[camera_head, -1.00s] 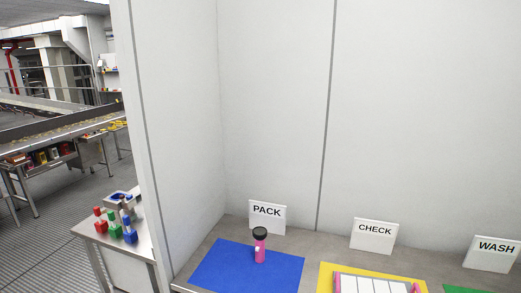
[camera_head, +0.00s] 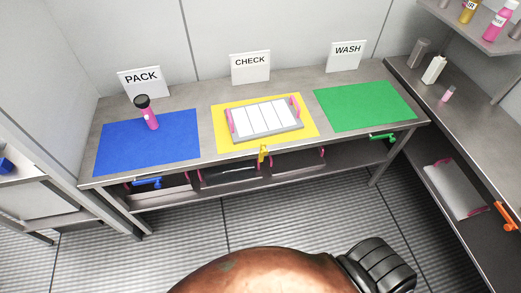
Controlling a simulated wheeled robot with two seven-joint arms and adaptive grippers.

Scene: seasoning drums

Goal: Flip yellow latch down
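The yellow latch (camera_head: 263,153) is on the front edge of the table, below the yellow mat (camera_head: 218,113). It stands roughly upright, its top near the mat's front edge. A blue latch (camera_head: 147,182) on the same front edge lies sideways below the blue mat (camera_head: 112,158). A green latch (camera_head: 382,136) lies sideways below the green mat (camera_head: 370,107). Neither of my grippers shows in the head view.
A white tray with pink handles (camera_head: 264,118) rests on the yellow mat. A pink bottle with a black cap (camera_head: 150,117) stands on the blue mat. Bins with pink handles sit under the tabletop. A side shelf (camera_head: 455,125) with an orange latch (camera_head: 507,216) is at right. Floor in front looks clear.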

